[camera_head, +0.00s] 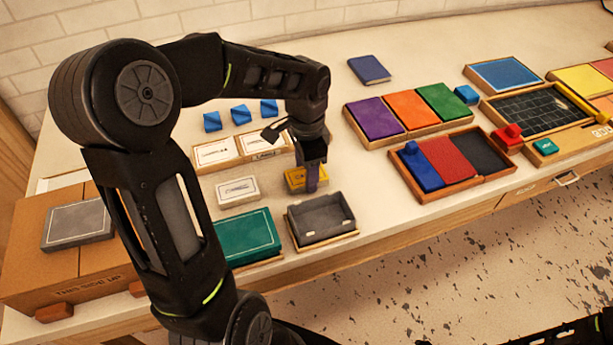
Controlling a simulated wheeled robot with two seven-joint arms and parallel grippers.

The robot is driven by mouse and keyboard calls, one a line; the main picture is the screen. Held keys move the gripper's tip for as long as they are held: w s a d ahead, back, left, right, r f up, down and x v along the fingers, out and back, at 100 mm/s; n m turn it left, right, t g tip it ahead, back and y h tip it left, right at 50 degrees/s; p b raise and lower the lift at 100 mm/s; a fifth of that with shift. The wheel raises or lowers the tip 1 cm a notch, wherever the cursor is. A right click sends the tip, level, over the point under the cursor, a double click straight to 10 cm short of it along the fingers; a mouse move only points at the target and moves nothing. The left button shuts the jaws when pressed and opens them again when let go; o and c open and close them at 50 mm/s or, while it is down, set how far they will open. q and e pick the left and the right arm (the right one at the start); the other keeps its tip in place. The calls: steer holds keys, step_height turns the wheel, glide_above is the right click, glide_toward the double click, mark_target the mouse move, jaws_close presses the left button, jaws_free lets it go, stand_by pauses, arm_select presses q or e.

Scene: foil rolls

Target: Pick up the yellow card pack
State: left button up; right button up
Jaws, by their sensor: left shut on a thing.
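The yellow card pack (294,181) is on the table top or just above it, behind the grey open tray; I cannot tell whether it touches the table. My left gripper (311,178) points down over it and is shut on it. The gripper hides part of the pack's right side. My right gripper is not in view.
A white card pack (237,191) lies to the left, with a wooden tray of white cards (215,153) behind. The grey tray (320,218) and a green box (249,237) are in front. Coloured trays (404,110) fill the right. A cardboard box (30,262) stands left.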

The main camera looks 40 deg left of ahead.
arm_select(q)
steer(key=shift+r, duration=0.15)
steer(key=shift+c, duration=0.2)
step_height(320, 180, up, 10)
steer(key=shift+b, duration=0.3)
stand_by(1.6)
